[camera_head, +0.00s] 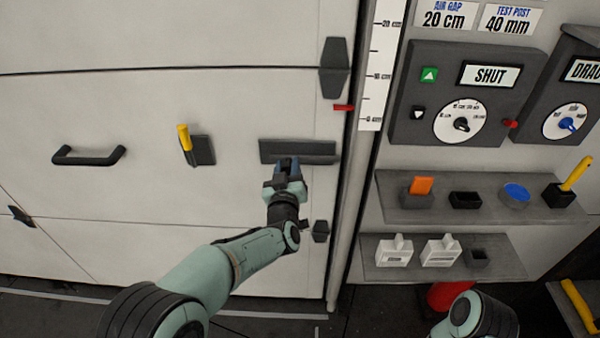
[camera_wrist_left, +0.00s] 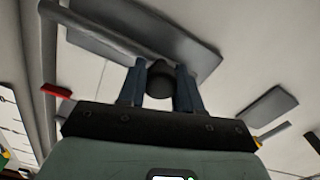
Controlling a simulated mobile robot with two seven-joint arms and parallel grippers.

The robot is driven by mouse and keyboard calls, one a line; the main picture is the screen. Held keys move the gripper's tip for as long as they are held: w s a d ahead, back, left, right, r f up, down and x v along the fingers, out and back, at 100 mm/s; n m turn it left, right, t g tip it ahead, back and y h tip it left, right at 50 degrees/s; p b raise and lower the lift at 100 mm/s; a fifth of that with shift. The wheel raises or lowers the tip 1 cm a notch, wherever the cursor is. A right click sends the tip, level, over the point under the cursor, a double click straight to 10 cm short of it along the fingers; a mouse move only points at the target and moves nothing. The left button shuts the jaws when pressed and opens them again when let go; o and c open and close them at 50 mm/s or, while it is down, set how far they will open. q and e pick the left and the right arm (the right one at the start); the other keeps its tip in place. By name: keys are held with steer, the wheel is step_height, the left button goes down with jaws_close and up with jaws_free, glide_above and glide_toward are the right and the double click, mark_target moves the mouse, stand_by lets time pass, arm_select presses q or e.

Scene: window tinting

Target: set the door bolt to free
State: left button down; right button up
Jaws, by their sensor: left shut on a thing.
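The door bolt (camera_head: 310,159) is a dark bar along the lower edge of a dark plate (camera_head: 297,147) on the pale door, near its right edge. My left gripper (camera_head: 288,166) is at the bolt. In the left wrist view its two blue fingers are shut on the bolt's round black knob (camera_wrist_left: 160,80), one on each side. There the bar (camera_wrist_left: 95,28) runs past the end of the plate (camera_wrist_left: 195,48) towards the door edge. I cannot tell whether its end sits in the frame. My right gripper is out of view; only part of that arm shows at bottom right.
A yellow-handled lever (camera_head: 186,140) and a black pull handle (camera_head: 88,156) are on the door left of the bolt. A red tab (camera_head: 343,107) sits at the door edge. Right of the door are a control box (camera_head: 467,60) reading SHUT and two shelves (camera_head: 397,213) with small items.

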arm_select(q)
steer(key=shift+a, duration=0.25)
steer(key=c, duration=0.8)
jaws_free()
steer(key=shift+a, duration=0.1)
steer(key=shift+o, duration=0.2)
steer(key=shift+s, duration=0.35)
steer(key=s, duration=1.2)
steer(key=shift+s, duration=0.4)
steer(key=shift+f, duration=0.1)
